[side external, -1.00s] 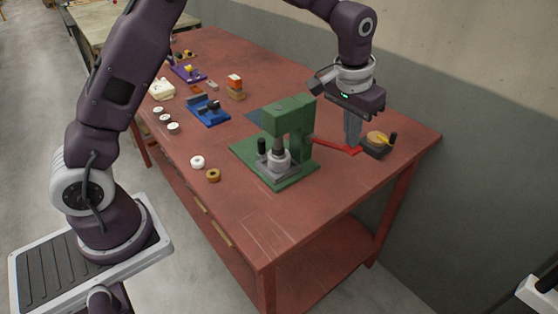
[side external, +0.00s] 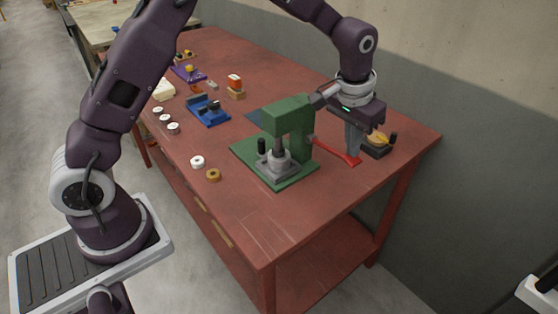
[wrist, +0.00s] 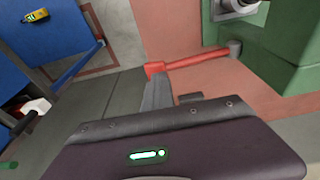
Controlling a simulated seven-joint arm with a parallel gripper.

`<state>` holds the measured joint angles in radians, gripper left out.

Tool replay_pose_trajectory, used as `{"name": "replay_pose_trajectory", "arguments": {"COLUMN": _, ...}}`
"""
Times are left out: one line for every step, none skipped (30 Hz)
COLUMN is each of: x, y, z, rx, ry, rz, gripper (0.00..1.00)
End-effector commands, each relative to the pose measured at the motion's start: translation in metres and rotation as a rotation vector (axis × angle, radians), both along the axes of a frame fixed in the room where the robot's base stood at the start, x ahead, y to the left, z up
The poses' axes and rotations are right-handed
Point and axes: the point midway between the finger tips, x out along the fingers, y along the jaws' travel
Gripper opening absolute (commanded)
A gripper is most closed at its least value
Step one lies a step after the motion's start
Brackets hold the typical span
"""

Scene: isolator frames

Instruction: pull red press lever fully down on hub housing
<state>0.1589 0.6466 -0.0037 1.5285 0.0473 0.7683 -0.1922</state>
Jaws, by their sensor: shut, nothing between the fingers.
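The green press (side external: 289,117) stands on the red table. Its red lever (side external: 335,150) slopes down to the right from the press's side, with its end close to the tabletop. In the wrist view the lever (wrist: 195,61) runs from the green body to a thicker red end at the left. The grey hub housing (side external: 278,161) sits on the press base under the ram. My gripper (side external: 354,153) is shut and empty, fingers pointing down at the lever's outer end. In the wrist view its fingertips (wrist: 157,82) overlap that end; contact is hard to tell.
A dark block with a tan round top and a black knob (side external: 378,145) stands close right of my gripper. A blue fixture (side external: 208,110), white rings and a brass ring (side external: 213,175) lie left of the press. The table's front is clear.

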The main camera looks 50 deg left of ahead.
Motion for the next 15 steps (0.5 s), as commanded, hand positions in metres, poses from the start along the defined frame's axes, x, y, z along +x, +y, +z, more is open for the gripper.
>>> {"name": "replay_pose_trajectory", "arguments": {"x": -0.0011, "y": 0.0015, "z": -0.0037, "rx": 0.004, "ry": 0.006, "rz": 0.001, "gripper": 0.0}}
{"name": "replay_pose_trajectory", "arguments": {"x": -0.001, "y": 0.0013, "z": -0.0049, "rx": 0.004, "ry": 0.006, "rz": 0.001, "gripper": 0.0}}
{"name": "replay_pose_trajectory", "arguments": {"x": -0.001, "y": 0.0011, "z": -0.0063, "rx": 0.005, "ry": 0.005, "rz": 0.002, "gripper": 0.0}}
{"name": "replay_pose_trajectory", "arguments": {"x": -0.0009, "y": 0.001, "z": -0.0071, "rx": 0.005, "ry": 0.005, "rz": 0.002, "gripper": 0.0}}
{"name": "replay_pose_trajectory", "arguments": {"x": -0.0009, "y": 0.0009, "z": -0.0075, "rx": 0.005, "ry": 0.005, "rz": 0.002, "gripper": 0.0}}
{"name": "replay_pose_trajectory", "arguments": {"x": -0.0009, "y": 0.0009, "z": -0.0078, "rx": 0.005, "ry": 0.005, "rz": 0.002, "gripper": 0.0}}
{"name": "replay_pose_trajectory", "arguments": {"x": -0.0009, "y": 0.001, "z": -0.0078, "rx": 0.005, "ry": 0.004, "rz": 0.002, "gripper": 0.0}}
{"name": "replay_pose_trajectory", "arguments": {"x": -0.0008, "y": 0.0011, "z": -0.0077, "rx": 0.005, "ry": 0.004, "rz": 0.002, "gripper": 0.0}}
{"name": "replay_pose_trajectory", "arguments": {"x": -0.0008, "y": 0.0012, "z": -0.0077, "rx": 0.005, "ry": 0.005, "rz": 0.002, "gripper": 0.0}}
{"name": "replay_pose_trajectory", "arguments": {"x": -0.0009, "y": 0.0012, "z": -0.0077, "rx": 0.005, "ry": 0.005, "rz": 0.002, "gripper": 0.0}}
{"name": "replay_pose_trajectory", "arguments": {"x": -0.0009, "y": 0.0013, "z": -0.0077, "rx": 0.005, "ry": 0.005, "rz": 0.002, "gripper": 0.0}}
{"name": "replay_pose_trajectory", "arguments": {"x": -0.0009, "y": 0.0014, "z": -0.0076, "rx": 0.005, "ry": 0.005, "rz": 0.002, "gripper": 0.0}}
{"name": "replay_pose_trajectory", "arguments": {"x": -0.0009, "y": 0.0014, "z": -0.0077, "rx": 0.005, "ry": 0.005, "rz": 0.002, "gripper": 0.0}}
{"name": "replay_pose_trajectory", "arguments": {"x": -0.0008, "y": 0.0015, "z": -0.0079, "rx": 0.005, "ry": 0.005, "rz": 0.002, "gripper": 0.0}}
{"name": "replay_pose_trajectory", "arguments": {"x": -0.0009, "y": 0.0015, "z": -0.0085, "rx": 0.006, "ry": 0.005, "rz": 0.002, "gripper": 0.0}}
